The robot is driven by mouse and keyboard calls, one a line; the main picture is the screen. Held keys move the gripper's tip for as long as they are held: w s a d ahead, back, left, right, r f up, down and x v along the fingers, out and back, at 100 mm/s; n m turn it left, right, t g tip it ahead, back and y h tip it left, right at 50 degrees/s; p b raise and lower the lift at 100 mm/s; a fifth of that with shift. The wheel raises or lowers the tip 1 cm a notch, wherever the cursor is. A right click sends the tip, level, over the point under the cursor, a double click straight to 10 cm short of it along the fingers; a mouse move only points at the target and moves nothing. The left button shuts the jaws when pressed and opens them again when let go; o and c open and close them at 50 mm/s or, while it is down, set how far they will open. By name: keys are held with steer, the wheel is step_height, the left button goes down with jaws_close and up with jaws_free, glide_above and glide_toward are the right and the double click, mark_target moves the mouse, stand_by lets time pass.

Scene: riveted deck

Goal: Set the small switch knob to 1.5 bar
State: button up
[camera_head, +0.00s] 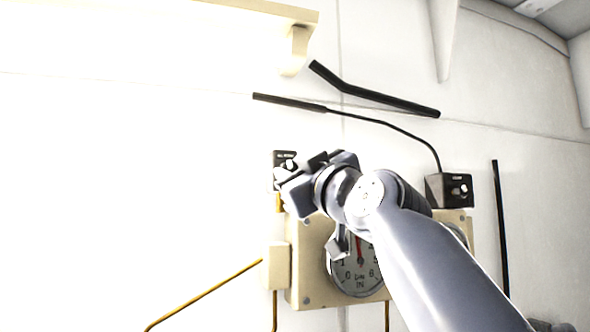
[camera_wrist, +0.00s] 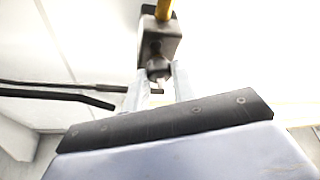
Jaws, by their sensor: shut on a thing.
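The small dark switch box (camera_head: 284,156) is on the white wall left of centre, with a label too small to read. It also shows at the top of the wrist view (camera_wrist: 160,42), with a yellow conduit on it. My gripper (camera_head: 284,175) is at its front, and its two fingers (camera_wrist: 156,84) are shut on the small knob (camera_wrist: 156,73). The fingers hide much of the knob, and I cannot read its setting. A round gauge (camera_head: 350,281) marked "IN" is below, partly behind my arm. Its red needle points almost straight up.
A second black box with a knob (camera_head: 458,189) is on the wall at the right. The cream gauge panel (camera_head: 308,291) holds another gauge, mostly behind my arm. Black pipes (camera_head: 385,100) cross the wall above, and a cream shelf (camera_head: 270,10) juts out at the top.

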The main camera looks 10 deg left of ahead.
steer(key=shift+s+r+m+t+h+p, duration=0.15)
steer(key=shift+m+t+h+p, duration=0.35)
steer(key=shift+m+p, duration=0.85)
steer(key=shift+m, duration=0.45)
steer(key=shift+m+t+h+p, duration=0.3)
steer(key=shift+m+t+p, duration=0.3)
steer(key=shift+m+p, duration=0.25)
steer(key=o, duration=1)
steer(key=shift+a+f, duration=0.1)
steer(key=shift+f, duration=0.1)
steer(key=b+v, duration=0.5)
steer(key=v, duration=0.5)
steer(key=shift+s+d+b, duration=0.25)
steer(key=shift+d+b, duration=0.05)
steer(key=shift+b, duration=0.05)
steer(key=shift+w+a, duration=0.1)
